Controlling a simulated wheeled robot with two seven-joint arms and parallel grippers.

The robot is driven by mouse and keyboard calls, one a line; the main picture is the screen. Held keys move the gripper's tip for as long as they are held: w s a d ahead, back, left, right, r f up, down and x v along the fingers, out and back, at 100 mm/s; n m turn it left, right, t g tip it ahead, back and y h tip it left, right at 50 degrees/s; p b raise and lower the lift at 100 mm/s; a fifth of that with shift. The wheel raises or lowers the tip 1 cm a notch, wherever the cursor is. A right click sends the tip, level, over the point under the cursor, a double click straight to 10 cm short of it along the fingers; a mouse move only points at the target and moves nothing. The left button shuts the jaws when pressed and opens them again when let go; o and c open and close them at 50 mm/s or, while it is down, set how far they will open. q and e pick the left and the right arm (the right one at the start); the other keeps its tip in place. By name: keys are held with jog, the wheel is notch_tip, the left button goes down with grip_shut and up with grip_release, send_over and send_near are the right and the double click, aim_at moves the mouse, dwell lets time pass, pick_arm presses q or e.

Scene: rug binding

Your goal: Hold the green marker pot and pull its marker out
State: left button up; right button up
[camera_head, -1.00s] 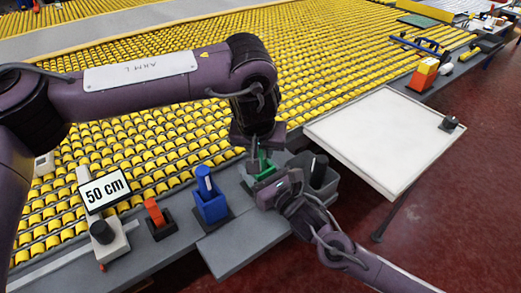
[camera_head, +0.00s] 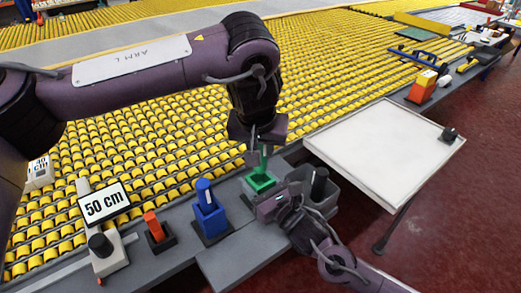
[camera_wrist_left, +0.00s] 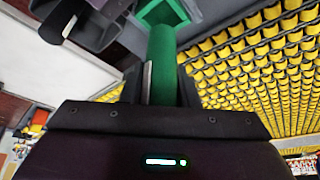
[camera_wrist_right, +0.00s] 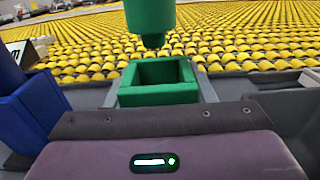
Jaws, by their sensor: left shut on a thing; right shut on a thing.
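The green pot (camera_head: 261,182) stands upright on the grey bench ledge. My right gripper (camera_head: 268,203) is shut on its near side; in the right wrist view the pot (camera_wrist_right: 158,92) has an open, empty-looking top. The green marker (camera_head: 263,157) is upright in my left gripper (camera_head: 256,143), which is shut on it above the pot. In the right wrist view the marker's lower end (camera_wrist_right: 151,22) hangs over the pot with a small gap. The left wrist view shows the marker (camera_wrist_left: 162,60) between the fingers (camera_wrist_left: 162,85) and the pot (camera_wrist_left: 163,12) beyond.
A blue pot (camera_head: 212,220) with a blue marker and an orange marker (camera_head: 154,224) in a dark holder stand to the left. A grey bin (camera_head: 322,190) with a dark object is close right of my right gripper. A white table (camera_head: 385,150) lies further right; yellow rollers (camera_head: 180,140) lie behind.

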pick_arm(q)
jog(key=shift+r, duration=1.55)
pick_arm(e)
jog(key=o, duration=1.2)
jog(key=v, duration=1.2)
jog(key=shift+s+d, duration=0.1)
